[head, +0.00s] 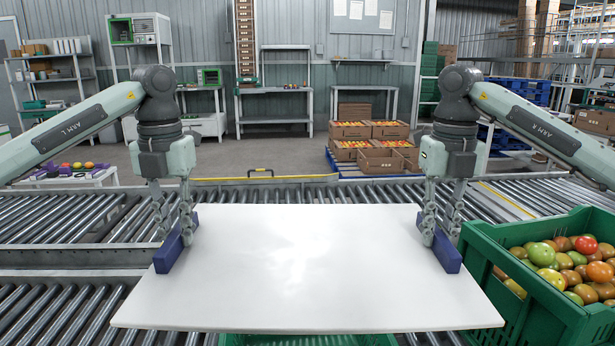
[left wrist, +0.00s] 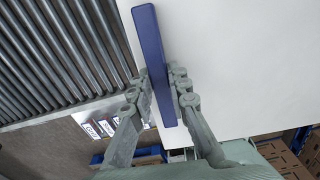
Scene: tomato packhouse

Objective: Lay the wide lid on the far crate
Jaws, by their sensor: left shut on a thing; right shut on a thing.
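The wide lid (head: 310,265) is a flat white board with a blue bar handle at each side. It spans the middle of the head view and looks about level above the rollers. My left gripper (head: 176,232) is shut on the left blue handle (head: 167,254); the left wrist view shows its fingers on both sides of that handle (left wrist: 150,45). My right gripper (head: 441,234) is shut on the right blue handle (head: 447,255). A green crate (head: 310,340) shows only as a strip below the lid's near edge; the lid hides the rest.
A green crate (head: 555,310) full of red, green and brownish tomatoes stands at the right, close to the lid's right edge. Roller conveyors (head: 60,215) run across behind and left of the lid. Cardboard boxes of tomatoes (head: 352,131) stand on a blue pallet farther back.

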